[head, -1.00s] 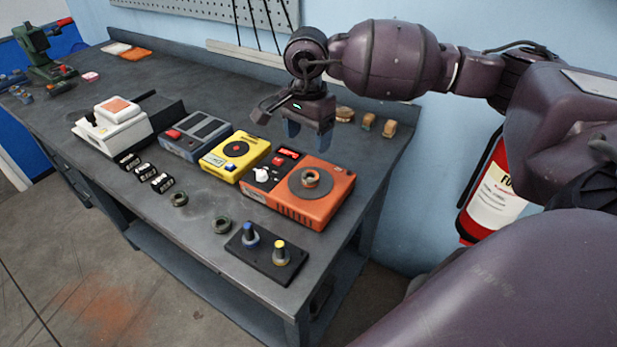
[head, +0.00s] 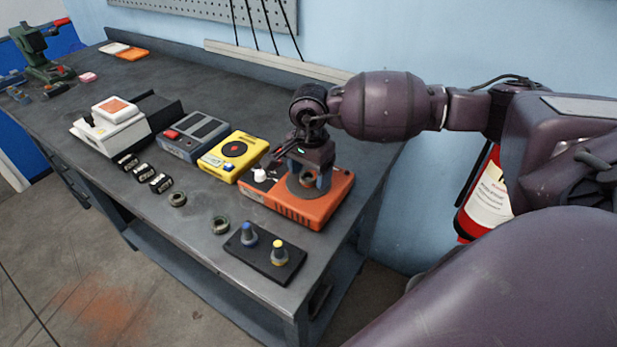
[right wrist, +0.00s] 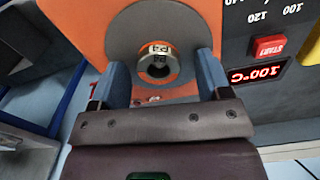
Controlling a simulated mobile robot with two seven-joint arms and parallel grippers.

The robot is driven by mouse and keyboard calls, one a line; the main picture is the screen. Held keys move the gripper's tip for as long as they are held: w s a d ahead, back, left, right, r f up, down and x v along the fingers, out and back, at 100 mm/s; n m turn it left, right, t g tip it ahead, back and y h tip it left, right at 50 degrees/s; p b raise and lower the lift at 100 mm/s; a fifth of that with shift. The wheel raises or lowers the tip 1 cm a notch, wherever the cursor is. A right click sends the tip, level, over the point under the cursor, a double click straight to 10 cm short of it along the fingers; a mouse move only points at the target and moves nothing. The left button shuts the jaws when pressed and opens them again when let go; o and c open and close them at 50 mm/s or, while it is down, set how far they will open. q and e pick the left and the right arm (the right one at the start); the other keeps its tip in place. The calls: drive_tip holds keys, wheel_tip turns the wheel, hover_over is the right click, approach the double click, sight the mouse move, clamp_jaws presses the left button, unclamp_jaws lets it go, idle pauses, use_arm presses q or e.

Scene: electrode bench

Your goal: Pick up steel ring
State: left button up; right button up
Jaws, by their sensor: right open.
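The steel ring (right wrist: 158,66) sits on the round grey plate (right wrist: 125,30) of the orange hotplate (head: 310,212). My right gripper (head: 308,182) is open, pointing down over the plate. In the right wrist view its two blue fingers (right wrist: 160,62) stand on either side of the ring, with a gap to each side. I cannot tell how far the fingertips are above the plate. My left gripper is not in view.
Two dark rings (head: 177,199) (head: 221,225) lie at the bench's front. A black base with blue and yellow-topped posts (head: 265,256) stands near the front right corner. A yellow device (head: 233,157) is left of the hotplate. A red extinguisher (head: 487,200) hangs at right.

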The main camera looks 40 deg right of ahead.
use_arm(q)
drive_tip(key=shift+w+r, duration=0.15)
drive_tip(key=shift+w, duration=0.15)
use_arm(e)
drive_tip(key=shift+r, duration=0.1)
drive_tip(key=c, duration=1.2)
drive_tip(key=shift+o, duration=0.2)
drive_tip(key=shift+r, duration=0.1)
